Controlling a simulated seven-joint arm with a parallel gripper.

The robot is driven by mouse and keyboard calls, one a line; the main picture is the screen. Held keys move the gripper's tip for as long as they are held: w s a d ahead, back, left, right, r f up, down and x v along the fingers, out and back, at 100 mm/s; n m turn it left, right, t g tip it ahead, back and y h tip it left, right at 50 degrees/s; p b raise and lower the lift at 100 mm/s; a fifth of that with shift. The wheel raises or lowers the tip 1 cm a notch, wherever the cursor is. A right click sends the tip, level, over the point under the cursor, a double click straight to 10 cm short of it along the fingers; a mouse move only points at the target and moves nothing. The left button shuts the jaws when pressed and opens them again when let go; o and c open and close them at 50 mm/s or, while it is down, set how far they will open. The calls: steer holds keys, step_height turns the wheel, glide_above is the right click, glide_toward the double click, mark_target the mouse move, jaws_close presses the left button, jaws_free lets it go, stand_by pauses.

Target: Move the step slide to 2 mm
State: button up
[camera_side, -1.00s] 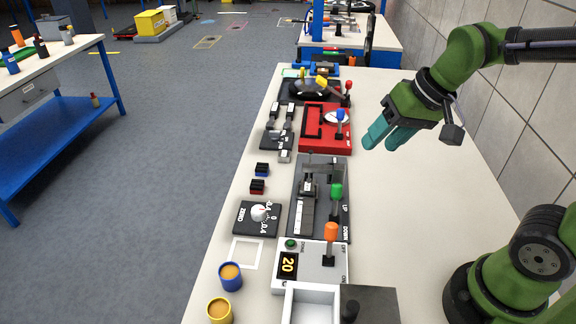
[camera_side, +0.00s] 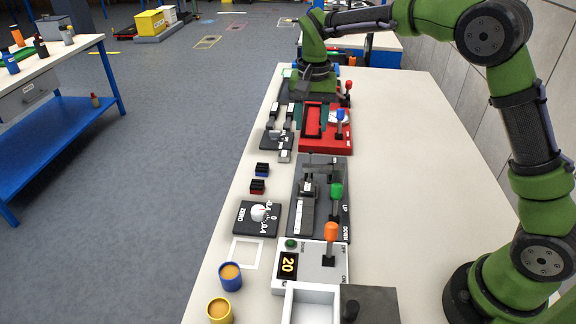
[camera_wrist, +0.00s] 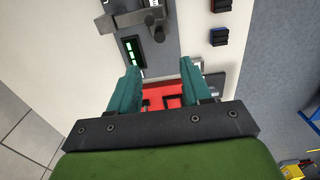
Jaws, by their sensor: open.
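A dark plate (camera_side: 318,228) marked UP and DOWN stands mid-bench in the side view, with a green-knobbed lever (camera_side: 336,191) and a pale strip with marks (camera_side: 304,215). A smaller dark plate with grey sliding bars (camera_side: 275,139) lies further back. I cannot tell for sure which part is the step slide, and no millimetre reading is legible. My gripper (camera_wrist: 160,75) is open and empty in the wrist view, its two teal fingers apart above the red unit (camera_wrist: 163,95). In the side view it points down at the far end of the red unit (camera_side: 313,146).
A grey panel with a dark window with green marks (camera_wrist: 132,51) and a metal bar (camera_wrist: 133,20) lie beyond the fingers. A blue-black block (camera_side: 262,169) and a red-black block (camera_side: 257,187) sit left. The bench's right side (camera_side: 410,180) is clear.

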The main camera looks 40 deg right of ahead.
step_height(320, 180, down, 15)
steer(key=shift+f, duration=0.15)
stand_by(0.4)
jaws_close()
